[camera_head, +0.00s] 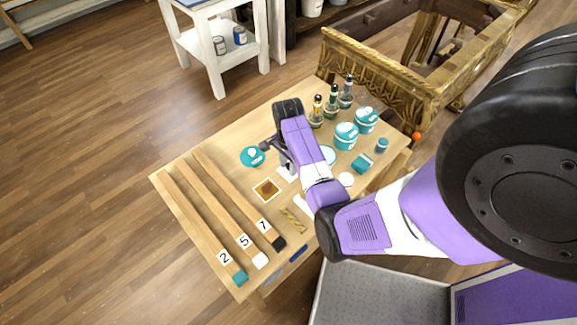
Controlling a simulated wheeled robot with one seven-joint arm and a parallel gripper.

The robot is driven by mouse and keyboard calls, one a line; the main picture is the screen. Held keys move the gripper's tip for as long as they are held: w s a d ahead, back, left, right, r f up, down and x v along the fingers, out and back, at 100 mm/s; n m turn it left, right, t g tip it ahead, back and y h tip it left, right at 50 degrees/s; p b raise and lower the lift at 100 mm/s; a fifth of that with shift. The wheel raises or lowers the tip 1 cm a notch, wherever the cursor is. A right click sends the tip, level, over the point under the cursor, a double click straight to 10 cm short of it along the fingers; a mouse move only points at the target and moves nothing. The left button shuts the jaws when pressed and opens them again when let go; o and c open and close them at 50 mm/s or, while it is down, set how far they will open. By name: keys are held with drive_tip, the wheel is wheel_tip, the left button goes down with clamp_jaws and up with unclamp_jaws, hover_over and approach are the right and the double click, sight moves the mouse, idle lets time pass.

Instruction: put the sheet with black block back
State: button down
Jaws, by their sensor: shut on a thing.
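My gripper (284,163) is over the middle of the table (222,137), pointing down, and my forearm covers part of it. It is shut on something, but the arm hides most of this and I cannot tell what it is. A pale patch shows just below the fingers. A small brown-gold sheet with a light border (267,189) lies flat to the lower left of my gripper. A black block (279,243) sits at the near end of the wooden strip marked 7 (232,190).
Strips marked 5 (213,203) and 2 (190,215) end in white and teal blocks. A teal disc (253,157) lies left of my gripper. Teal jars (346,136) and dropper bottles (332,103) crowd the right side. A carved gilt frame (390,88) stands behind. The table's far-left area is clear.

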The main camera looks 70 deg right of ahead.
drive_tip(key=shift+f, duration=0.35)
drive_tip(key=shift+f, duration=0.1)
drive_tip(key=c, duration=1)
unclamp_jaws()
drive_tip(key=shift+c, duration=0.2)
